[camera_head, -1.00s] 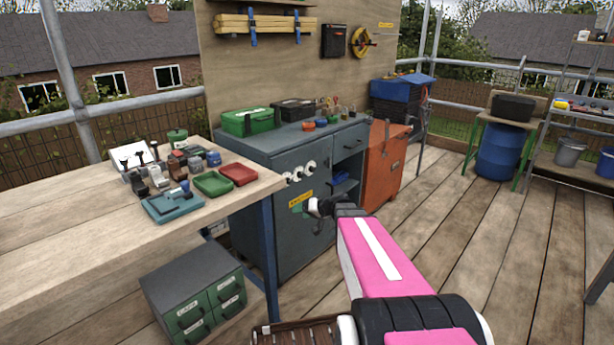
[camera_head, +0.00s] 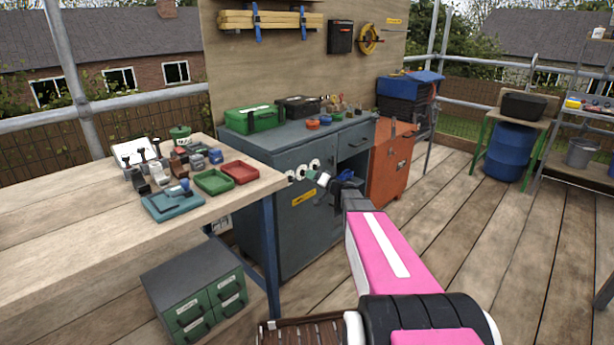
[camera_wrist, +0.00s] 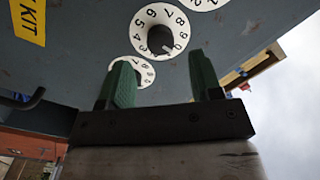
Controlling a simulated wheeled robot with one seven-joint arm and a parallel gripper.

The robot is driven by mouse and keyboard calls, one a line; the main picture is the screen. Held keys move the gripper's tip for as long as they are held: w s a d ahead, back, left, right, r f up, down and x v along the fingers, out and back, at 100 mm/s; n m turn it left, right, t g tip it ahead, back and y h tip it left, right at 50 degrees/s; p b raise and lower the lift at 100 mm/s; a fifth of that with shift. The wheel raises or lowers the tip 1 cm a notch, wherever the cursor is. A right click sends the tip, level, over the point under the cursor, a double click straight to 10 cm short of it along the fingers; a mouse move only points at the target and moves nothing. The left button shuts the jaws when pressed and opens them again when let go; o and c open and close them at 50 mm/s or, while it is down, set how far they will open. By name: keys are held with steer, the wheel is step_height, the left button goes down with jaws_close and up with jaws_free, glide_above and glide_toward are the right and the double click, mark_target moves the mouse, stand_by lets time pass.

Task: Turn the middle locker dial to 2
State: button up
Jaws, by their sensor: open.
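The locker (camera_head: 285,225) is a grey metal cabinet with three white numbered dials in a row on its front. The middle dial (camera_head: 302,170) shows small in the head view. In the wrist view the middle dial (camera_wrist: 146,15) has a black knob (camera_wrist: 160,39), its pale mark at the lower right near the 0. Another dial (camera_wrist: 205,3) is cut off at the top. A third dial (camera_wrist: 147,70) is partly hidden by a green finger. My gripper (camera_wrist: 163,75) is open and empty, its fingertips just below the middle knob in the wrist view, apart from it. It also shows beside the dials (camera_head: 321,180).
A yellow label (camera_wrist: 28,20) is on the locker front, and a dark handle (camera_wrist: 22,100) sticks out near it. The wooden workbench (camera_head: 60,225) stands left of the locker; an orange cabinet (camera_head: 388,175) stands to its right. Open deck lies in front.

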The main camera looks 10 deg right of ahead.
mark_target(304, 173)
steer(key=shift+x, duration=2.1)
steer(key=c, duration=0.9)
steer(key=shift+m, duration=0.4)
steer(key=shift+s+f+m+t, duration=0.1)
steer(key=shift+m+t, duration=0.3)
steer(key=shift+m, duration=6.4)
